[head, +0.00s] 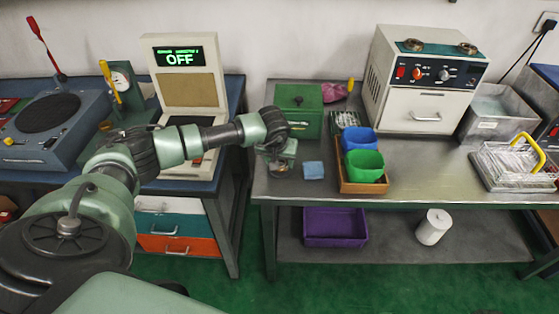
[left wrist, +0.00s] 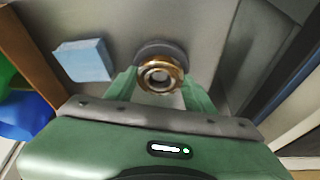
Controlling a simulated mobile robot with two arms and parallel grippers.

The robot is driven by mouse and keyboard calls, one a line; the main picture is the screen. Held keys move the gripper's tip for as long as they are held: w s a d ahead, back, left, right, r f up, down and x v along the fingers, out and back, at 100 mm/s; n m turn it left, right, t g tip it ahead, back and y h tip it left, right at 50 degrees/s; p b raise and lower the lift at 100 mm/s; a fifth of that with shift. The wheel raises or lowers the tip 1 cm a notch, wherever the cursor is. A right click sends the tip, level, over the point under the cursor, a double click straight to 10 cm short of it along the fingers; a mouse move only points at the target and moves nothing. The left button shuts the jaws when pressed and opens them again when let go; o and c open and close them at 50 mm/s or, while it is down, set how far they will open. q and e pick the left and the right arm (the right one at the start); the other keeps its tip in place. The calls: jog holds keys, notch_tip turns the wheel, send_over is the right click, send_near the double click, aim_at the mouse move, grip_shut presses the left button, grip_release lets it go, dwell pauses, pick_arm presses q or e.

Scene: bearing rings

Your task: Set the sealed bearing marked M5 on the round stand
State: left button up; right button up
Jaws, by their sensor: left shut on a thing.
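A brass-coloured bearing ring (left wrist: 160,76) with a paler inner ring sits between the two green fingers of my left gripper (left wrist: 160,85) in the left wrist view. The gripper is shut on it. A dark grey round piece (left wrist: 160,47), perhaps the round stand, shows just behind and under the ring; I cannot tell whether they touch. In the head view my left gripper (head: 279,163) points down near the front left of the steel bench, and its fingers mostly hide the bearing. I cannot read any marking. My right gripper is not in view.
A blue sponge-like block (head: 313,170) lies right of the gripper on the steel bench (head: 420,170). An orange tray (head: 360,186) with blue and green bins stands further right. A green box (head: 298,108) stands behind. The bench's front left edge is close.

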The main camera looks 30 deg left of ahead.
pick_arm(q)
jog(key=shift+f, duration=0.2)
dwell(0.3)
jog(key=o, duration=1.4)
jog(key=shift+r+p, duration=1.9)
jog(key=shift+r, duration=1.65)
jog(key=shift+f, duration=0.1)
